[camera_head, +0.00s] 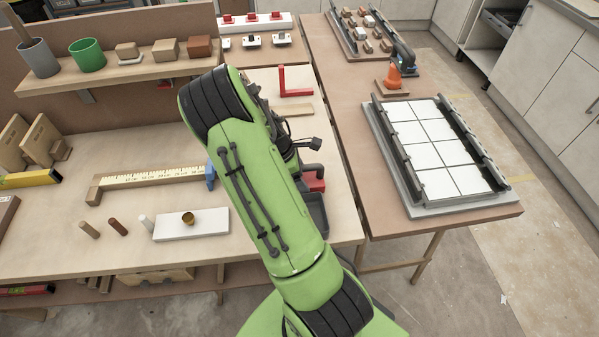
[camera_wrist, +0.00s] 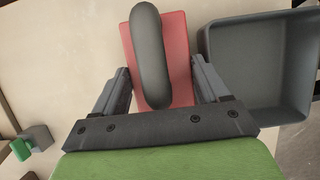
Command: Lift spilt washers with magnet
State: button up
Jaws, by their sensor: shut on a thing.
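A red block magnet with a rounded dark grey handle (camera_wrist: 150,58) lies between the fingers of my gripper (camera_wrist: 159,68) in the wrist view. My gripper is shut on the magnet, with one finger on each side of it. In the head view the magnet's red part (camera_head: 315,182) shows just right of my green arm, which hides most of my gripper. A dark grey tray (camera_wrist: 218,88) stands close to the right of the magnet in the wrist view, and its visible floor looks bare. The tray also shows in the head view (camera_head: 317,213). I cannot make out any washers.
A wooden ruler (camera_head: 150,178) and a white block (camera_head: 205,226) with a brass cup lie left of my arm. A red L-shaped piece (camera_head: 294,94) lies behind it. A side table on the right holds a frame of white tiles (camera_head: 405,190). A shelf crosses the back left.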

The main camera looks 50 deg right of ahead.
jog(key=shift+s+a, duration=0.85)
jog(key=shift+s, duration=0.2)
dwell(0.7)
jog(key=shift+r, duration=0.1)
dwell(0.4)
jog(key=shift+r+p, duration=3.25)
jog(key=shift+r, duration=0.25)
